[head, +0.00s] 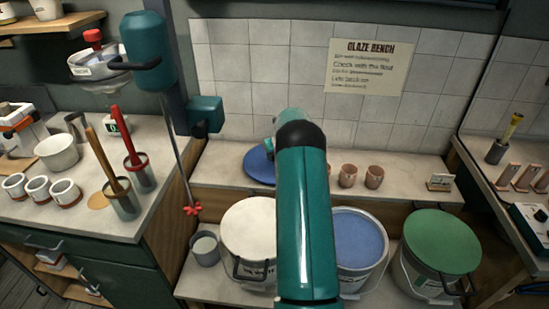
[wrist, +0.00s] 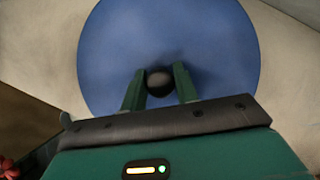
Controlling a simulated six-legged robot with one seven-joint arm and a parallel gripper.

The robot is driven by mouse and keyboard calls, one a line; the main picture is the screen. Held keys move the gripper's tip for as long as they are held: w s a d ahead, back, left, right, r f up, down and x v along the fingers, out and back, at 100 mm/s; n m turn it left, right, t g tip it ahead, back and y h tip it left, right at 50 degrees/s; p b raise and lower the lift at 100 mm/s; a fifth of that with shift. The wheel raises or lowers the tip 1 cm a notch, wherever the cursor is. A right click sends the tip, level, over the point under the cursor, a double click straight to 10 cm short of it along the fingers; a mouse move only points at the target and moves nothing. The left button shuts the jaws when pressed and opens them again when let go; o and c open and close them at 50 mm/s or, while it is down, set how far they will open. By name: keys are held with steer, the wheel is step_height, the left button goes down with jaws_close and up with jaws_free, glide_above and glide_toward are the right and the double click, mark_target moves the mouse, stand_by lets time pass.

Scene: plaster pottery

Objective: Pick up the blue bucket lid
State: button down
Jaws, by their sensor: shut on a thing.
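The blue bucket lid (wrist: 215,50) is a round blue disc that fills much of the wrist view, with a dark round knob (wrist: 159,83) at its middle. My gripper (wrist: 160,80) has its two green fingers shut on that knob, one on each side. In the head view the lid (head: 257,165) shows at the back ledge, partly hidden behind my arm. My gripper's fingers are hidden there by the arm. I cannot tell whether the lid rests on the ledge or is just above it. A bucket with blue contents (head: 360,238) stands open below, to the right of my arm.
A white-topped bucket (head: 250,225) and a green-topped bucket (head: 443,240) stand on the lower shelf. Small brown cups (head: 375,177) sit on the ledge right of my arm. A mixer (head: 148,52) with a long shaft stands at the left. A small grey pail (head: 205,249) is below it.

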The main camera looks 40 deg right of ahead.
steer(key=s+a+r, duration=0.9)
steer(key=s+r, duration=0.2)
steer(key=shift+r, duration=0.35)
